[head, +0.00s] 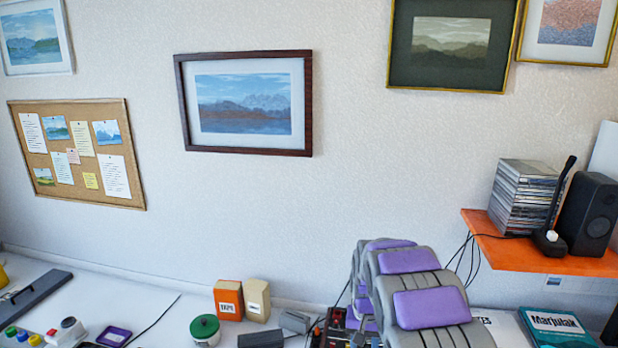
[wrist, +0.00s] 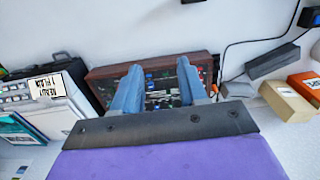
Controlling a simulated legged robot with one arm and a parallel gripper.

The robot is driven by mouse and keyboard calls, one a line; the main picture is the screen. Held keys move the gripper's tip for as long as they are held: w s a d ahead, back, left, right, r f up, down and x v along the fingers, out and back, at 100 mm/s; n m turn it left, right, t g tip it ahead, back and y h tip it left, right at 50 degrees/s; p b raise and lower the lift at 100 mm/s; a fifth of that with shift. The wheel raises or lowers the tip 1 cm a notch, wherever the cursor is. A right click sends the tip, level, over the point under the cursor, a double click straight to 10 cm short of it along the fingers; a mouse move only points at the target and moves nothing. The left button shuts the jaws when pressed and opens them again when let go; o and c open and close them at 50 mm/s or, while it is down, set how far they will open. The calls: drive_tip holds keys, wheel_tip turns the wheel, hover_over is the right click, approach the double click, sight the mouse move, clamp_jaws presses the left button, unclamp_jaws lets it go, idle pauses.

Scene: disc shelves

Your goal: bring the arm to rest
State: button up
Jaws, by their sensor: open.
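My gripper (wrist: 159,72) shows in the wrist view as two blue-grey fingers set apart, open, with nothing between them. Beyond the fingers is a dark device with a wooden frame (wrist: 108,78) and many small coloured parts; I cannot tell the distance to it. In the head view my grey and purple arm is at the lower right, in front of the white worktop (head: 160,300). There the arm hides part of the worktop, and the gripper fingers cannot be made out.
An orange shelf (head: 485,240) holds a stack of disc cases (head: 525,195), a dark stand (head: 550,235) and a speaker (head: 588,215). An orange box (head: 228,300), a cream box (head: 257,300) and a green-lidded pot (head: 204,330) stand on the worktop left of my arm. Cables hang below the shelf.

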drive_tip(key=s+r, duration=0.4)
drive_tip(key=s, duration=0.6)
drive_tip(key=s+r+n+g, duration=0.1)
drive_tip(key=s+r, duration=0.3)
drive_tip(key=s, duration=0.5)
drive_tip(key=s+r, duration=0.5)
drive_tip(key=s, duration=0.5)
drive_tip(key=s+f+n, duration=0.1)
drive_tip(key=s, duration=1.1)
drive_tip(key=shift+g, duration=0.3)
drive_tip(key=shift+d+f, duration=0.1)
drive_tip(key=shift+f, duration=0.15)
